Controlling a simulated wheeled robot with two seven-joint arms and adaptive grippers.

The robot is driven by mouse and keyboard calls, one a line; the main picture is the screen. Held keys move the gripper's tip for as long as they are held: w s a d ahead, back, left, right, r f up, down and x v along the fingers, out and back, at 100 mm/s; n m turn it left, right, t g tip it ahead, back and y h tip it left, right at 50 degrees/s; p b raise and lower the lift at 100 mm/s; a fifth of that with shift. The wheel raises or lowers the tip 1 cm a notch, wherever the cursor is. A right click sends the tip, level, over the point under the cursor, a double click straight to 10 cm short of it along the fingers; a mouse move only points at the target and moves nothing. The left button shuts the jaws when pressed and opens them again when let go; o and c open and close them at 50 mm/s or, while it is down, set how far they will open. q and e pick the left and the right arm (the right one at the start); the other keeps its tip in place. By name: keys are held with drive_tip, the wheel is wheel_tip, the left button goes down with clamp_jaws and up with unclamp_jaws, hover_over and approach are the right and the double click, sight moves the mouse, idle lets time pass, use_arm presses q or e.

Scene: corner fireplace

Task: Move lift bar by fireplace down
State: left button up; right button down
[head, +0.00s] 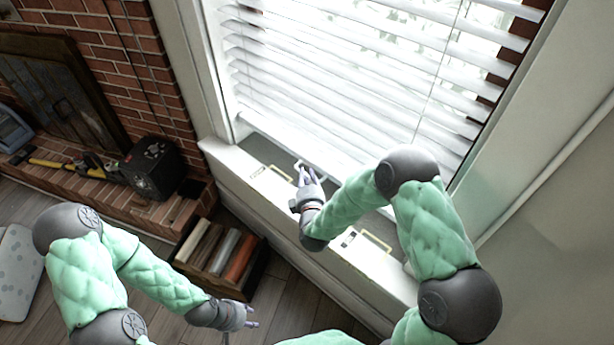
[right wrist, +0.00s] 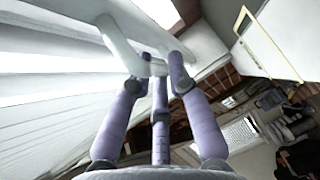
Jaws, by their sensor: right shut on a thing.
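The lift bar (right wrist: 122,44) is a smooth white bar in front of the white blind slats in the right wrist view. In the head view a small part of the white bar (head: 299,166) shows at the bottom of the window, just beyond my right fingers. My right gripper (head: 308,178) reaches to it over the sill. In the right wrist view my right gripper (right wrist: 156,68) has its purple fingers closed around the bar's near end. My left gripper (head: 250,315) hangs low over the floor, empty, with its fingers spread.
White blinds (head: 340,70) cover the window above the sill (head: 240,170). Yellowish metal frames (head: 376,241) lie along the sill. The brick fireplace (head: 165,75) stands at left, with a black box (head: 152,168) on its hearth. A crate of rolls (head: 222,250) stands on the floor below the sill.

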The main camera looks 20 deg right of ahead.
drive_tip(key=shift+f, duration=0.1)
wheel_tip(320, 180, down, 5)
drive_tip(key=b, duration=0.3)
drive_tip(key=c, duration=1.1)
unclamp_jaws()
drive_tip(key=shift+r, duration=0.2)
drive_tip(key=shift+c, duration=0.2)
drive_tip(key=v, duration=1.2)
drive_tip(key=shift+r, duration=0.1)
